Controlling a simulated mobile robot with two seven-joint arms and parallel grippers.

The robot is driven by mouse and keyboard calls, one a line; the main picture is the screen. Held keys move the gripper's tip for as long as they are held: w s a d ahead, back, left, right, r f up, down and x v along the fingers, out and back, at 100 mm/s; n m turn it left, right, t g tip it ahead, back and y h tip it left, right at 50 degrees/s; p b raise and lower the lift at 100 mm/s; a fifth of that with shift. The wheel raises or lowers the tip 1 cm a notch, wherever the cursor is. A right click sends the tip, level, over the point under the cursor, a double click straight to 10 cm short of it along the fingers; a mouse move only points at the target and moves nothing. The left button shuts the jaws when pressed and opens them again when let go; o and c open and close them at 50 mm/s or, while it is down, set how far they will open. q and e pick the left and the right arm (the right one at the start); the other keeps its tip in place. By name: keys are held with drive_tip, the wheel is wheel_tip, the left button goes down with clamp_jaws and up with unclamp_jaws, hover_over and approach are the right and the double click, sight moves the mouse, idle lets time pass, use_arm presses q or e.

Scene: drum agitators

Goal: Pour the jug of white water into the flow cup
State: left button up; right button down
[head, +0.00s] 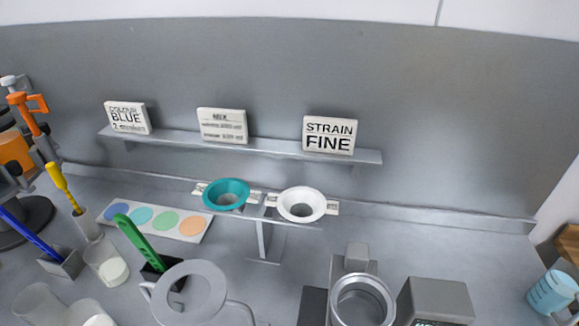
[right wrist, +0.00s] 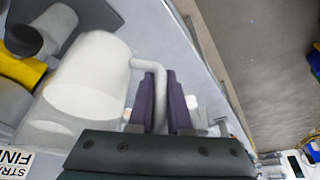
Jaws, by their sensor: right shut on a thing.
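My right gripper (right wrist: 162,78) shows in the right wrist view, its two purple fingers shut on the handle of a whitish jug (right wrist: 90,75). The jug's body lies left of the fingers. Its contents look pale, and I cannot tell the level. In the head view, a round metal cup (head: 363,300) with an open top stands at the bottom, right of centre; it may be the flow cup. A teal strainer (head: 226,192) and a white strainer (head: 301,204) sit on a raised bracket. The head view shows neither gripper.
A grey round piece with curved side handles (head: 192,292) is at the bottom. A green-handled tool (head: 138,240), a small beaker (head: 106,265) and a colour card (head: 158,219) stand left. A grey box (head: 436,299) and a blue beaker (head: 551,292) are right. Signs line the shelf (head: 270,149).

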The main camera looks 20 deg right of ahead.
drive_tip(key=shift+w+d+r+m+g+y+p, duration=0.25)
drive_tip(key=shift+d+r+g+y, duration=0.2)
drive_tip(key=shift+r+y, duration=0.6)
drive_tip(key=shift+w+d+r+m+g+y+p, duration=0.15)
drive_tip(key=shift+w+d+r+g+y+p, duration=0.35)
drive_tip(key=shift+r, duration=0.9)
drive_tip(key=shift+w+d+r+m+g+y+p, duration=0.2)
drive_tip(key=shift+d+r+y, duration=0.4)
drive_tip(key=shift+r+y, duration=0.55)
drive_tip(key=shift+r, duration=0.3)
drive_tip(key=shift+d+r, duration=0.25)
drive_tip(key=shift+r, duration=0.1)
drive_tip(key=shift+w+d+r+g+y+b, duration=0.15)
drive_tip(key=shift+r+g+y+b, duration=0.15)
drive_tip(key=shift+y, duration=0.2)
drive_tip(key=shift+w+d+r+m+g+y+b, duration=0.1)
drive_tip(key=shift+d+r+m+g+y+b, duration=0.05)
drive_tip(key=shift+r+y+b, duration=0.15)
drive_tip(key=shift+w+d+r+m+g+y+b, duration=0.1)
drive_tip(key=shift+r+m+y, duration=0.1)
drive_tip(key=shift+r, duration=0.2)
drive_tip(key=shift+d+r, duration=0.15)
drive_tip(key=shift+r, duration=0.2)
